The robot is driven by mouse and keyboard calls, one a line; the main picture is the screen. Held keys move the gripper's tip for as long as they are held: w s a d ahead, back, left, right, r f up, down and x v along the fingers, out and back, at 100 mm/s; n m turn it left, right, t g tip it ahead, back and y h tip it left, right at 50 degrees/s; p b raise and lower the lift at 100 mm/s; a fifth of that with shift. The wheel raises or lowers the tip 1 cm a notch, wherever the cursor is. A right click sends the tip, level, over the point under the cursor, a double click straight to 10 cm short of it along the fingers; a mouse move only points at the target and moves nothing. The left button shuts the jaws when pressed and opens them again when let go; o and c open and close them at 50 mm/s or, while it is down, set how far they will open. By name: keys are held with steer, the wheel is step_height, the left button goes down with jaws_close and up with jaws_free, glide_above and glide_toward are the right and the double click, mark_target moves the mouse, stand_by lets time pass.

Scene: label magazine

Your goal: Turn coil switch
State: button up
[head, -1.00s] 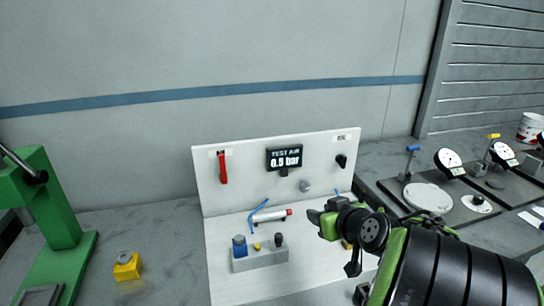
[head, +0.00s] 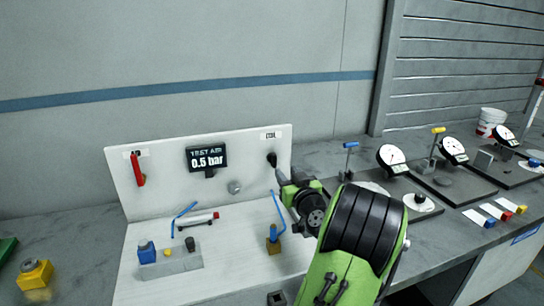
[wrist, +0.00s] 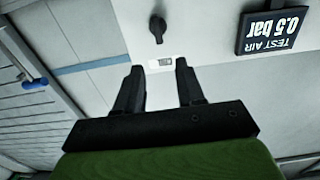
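The coil switch is a black rotary knob (head: 272,159) on the upright white panel, below a small label (head: 270,136) that appears to read COIL. In the wrist view, which is upside down, the knob (wrist: 158,28) is ahead of the fingers, with the label (wrist: 165,62) between it and me. My gripper (wrist: 157,75) is open and empty, its two black fingers apart. In the head view my gripper (head: 281,176) is just below and right of the knob. I see no contact in the wrist view. My arm hides part of the bench there.
A display (head: 207,158) reads TEST AIR 0.5 bar. A red handle (head: 138,169) and a grey knob (head: 234,187) are on the panel. A blue hose (head: 278,208) rises from a brass fitting close to my gripper. Dial gauges (head: 392,155) stand to the right.

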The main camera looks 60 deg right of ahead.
mark_target(275, 157)
steer(key=p+x, duration=0.1)
steer(key=x, duration=0.9)
steer(key=shift+w+d, duration=0.15)
steer(key=shift+d, duration=0.05)
jaws_close()
